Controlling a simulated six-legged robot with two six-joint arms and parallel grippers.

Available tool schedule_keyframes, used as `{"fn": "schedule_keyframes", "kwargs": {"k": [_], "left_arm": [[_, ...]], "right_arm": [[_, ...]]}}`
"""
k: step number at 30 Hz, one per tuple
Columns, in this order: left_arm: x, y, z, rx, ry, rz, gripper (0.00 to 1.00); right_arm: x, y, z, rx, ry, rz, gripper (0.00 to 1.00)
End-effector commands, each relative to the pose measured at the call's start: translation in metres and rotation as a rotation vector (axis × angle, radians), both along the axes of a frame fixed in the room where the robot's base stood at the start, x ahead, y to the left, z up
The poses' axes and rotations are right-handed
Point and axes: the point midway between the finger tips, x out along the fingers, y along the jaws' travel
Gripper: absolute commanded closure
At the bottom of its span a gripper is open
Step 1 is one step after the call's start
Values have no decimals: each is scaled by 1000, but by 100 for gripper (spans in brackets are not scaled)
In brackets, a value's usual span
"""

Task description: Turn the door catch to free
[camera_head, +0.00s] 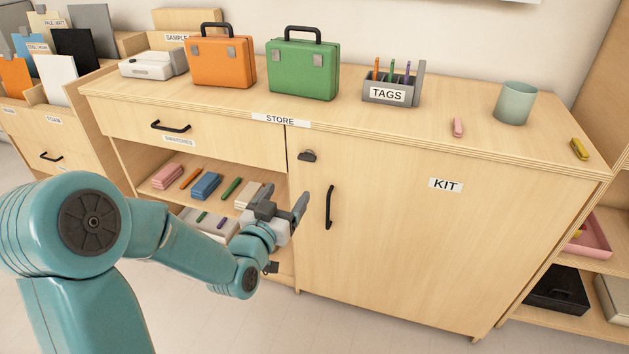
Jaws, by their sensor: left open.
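The door catch (307,155) is a small dark piece at the upper left corner of the cabinet door (420,240) labelled KIT. The door is closed, with a black vertical handle (330,207) below and right of the catch. My left gripper (287,199) is open and empty. In the picture it is below and slightly left of the catch and left of the handle, in front of the open shelves. It appears apart from both. The catch is fully visible, but too small to read its exact turn. My right gripper does not show.
An orange case (221,62), a green case (303,70), a TAGS holder (390,90) and a green cup (515,103) stand on the cabinet top. A drawer handle (170,127) sticks out at left. Open shelves (150,169) hold coloured items. The space before the door is clear.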

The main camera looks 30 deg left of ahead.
Motion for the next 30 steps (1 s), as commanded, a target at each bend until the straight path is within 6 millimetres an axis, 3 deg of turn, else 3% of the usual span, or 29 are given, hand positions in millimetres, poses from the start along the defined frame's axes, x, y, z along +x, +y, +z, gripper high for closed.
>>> {"fn": "schedule_keyframes", "kwargs": {"k": [1,3,10,24,30], "left_arm": [[-1,6,-8,5,-7,11,23],[-3,11,-11,8,-12,20,23],[14,17,-12,8,-11,24,23],[118,36,-13,7,-11,18,23],[145,42,-13,6,-10,18,23]], "right_arm": [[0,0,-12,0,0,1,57],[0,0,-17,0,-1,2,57],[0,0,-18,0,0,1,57],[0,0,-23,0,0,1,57],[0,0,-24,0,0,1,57]]}}
